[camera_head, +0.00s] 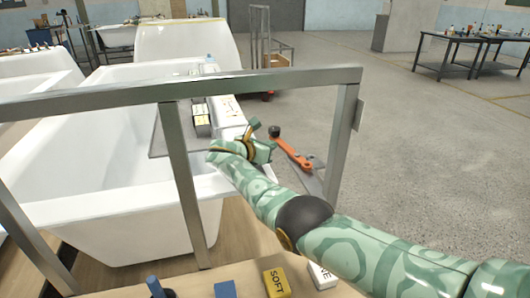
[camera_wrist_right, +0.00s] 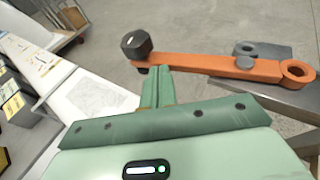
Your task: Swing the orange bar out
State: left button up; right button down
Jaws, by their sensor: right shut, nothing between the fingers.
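The orange bar (camera_head: 292,152) stands out beside the rim of the white tub, past the metal frame. It has a black knob (camera_head: 274,131) at its far end. In the right wrist view the bar (camera_wrist_right: 205,63) runs across the top, with the knob (camera_wrist_right: 137,42) at left and a ring end (camera_wrist_right: 298,72) at right, by a grey bracket (camera_wrist_right: 268,49). My right gripper (camera_head: 262,136) is shut and empty, just left of the knob end. In the wrist view its fingers (camera_wrist_right: 157,80) overlap the bar's lower edge near the knob; I cannot tell whether they touch. My left gripper is not in view.
A grey metal frame (camera_head: 180,170) crosses in front of the white tub (camera_head: 100,215). A tray with boxes (camera_head: 201,118) and papers lies across the tub. A yellow SOFT block (camera_head: 276,282) and a blue block (camera_head: 225,289) lie on the near bench. Floor right of the bar is clear.

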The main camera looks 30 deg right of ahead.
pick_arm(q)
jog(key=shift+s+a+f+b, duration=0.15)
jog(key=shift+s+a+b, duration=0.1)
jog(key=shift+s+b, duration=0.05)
pick_arm(e)
jog(key=shift+w+d, duration=0.2)
jog(key=shift+d, duration=0.3)
jog(key=shift+w+d, duration=0.15)
jog(key=shift+d, duration=0.35)
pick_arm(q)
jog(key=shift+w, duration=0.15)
pick_arm(e)
jog(key=p+v, duration=0.1)
jog(key=v, duration=0.2)
jog(key=p+v, duration=0.2)
jog(key=v, duration=0.1)
jog(key=shift+s+a+r, duration=0.2)
jog(key=shift+a+r, duration=0.05)
jog(key=shift+r, duration=0.1)
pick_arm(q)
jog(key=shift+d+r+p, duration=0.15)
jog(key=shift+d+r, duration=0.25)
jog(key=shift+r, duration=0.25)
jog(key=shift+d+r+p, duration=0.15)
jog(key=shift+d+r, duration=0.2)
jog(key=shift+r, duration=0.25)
pick_arm(e)
jog(key=shift+s+a+f, duration=0.1)
jog(key=shift+a+f, duration=0.05)
jog(key=shift+a, duration=0.2)
